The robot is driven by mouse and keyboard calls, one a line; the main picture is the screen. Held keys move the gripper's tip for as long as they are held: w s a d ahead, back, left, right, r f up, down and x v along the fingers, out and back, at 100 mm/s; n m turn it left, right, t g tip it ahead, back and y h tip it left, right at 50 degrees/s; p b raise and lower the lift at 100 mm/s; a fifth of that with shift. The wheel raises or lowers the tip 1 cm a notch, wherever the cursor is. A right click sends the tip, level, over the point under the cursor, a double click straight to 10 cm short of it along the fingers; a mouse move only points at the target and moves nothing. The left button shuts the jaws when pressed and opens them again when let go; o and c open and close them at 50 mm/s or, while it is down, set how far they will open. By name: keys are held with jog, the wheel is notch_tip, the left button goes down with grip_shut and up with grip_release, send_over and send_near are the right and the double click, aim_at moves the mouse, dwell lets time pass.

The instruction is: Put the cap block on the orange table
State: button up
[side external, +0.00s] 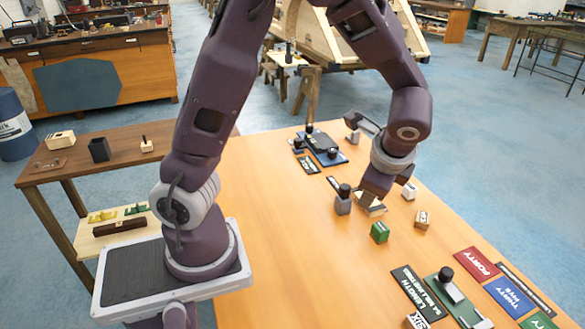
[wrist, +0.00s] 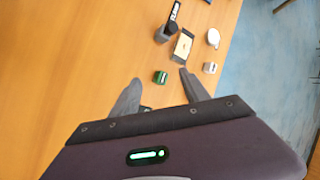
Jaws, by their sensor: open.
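The orange table (side external: 270,215) fills the middle of the side view, and its top also shows in the wrist view (wrist: 60,70). I cannot tell which block is the cap block. In the wrist view, the green block (wrist: 160,77) shows between the fingertips (wrist: 160,80).
A blue tray with dark parts (side external: 325,148) lies at the table's far end. Lettered plates (side external: 477,263) and a green fixture with a black knob (side external: 450,287) lie at the near right. A brown side table (side external: 120,160) holds several small items. The orange table's left part is clear.

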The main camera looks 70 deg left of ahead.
jog(key=s+d+r+n+t+h, duration=0.1)
jog(key=s+r+n, duration=0.4)
jog(key=s, duration=0.5)
jog(key=s+d+r+n+t+h, duration=0.2)
jog(key=s+d+r+n+h, duration=0.2)
jog(key=s+r, duration=0.3)
jog(key=s+n, duration=0.1)
jog(key=s, duration=0.1)
jog(key=shift+s, duration=0.35)
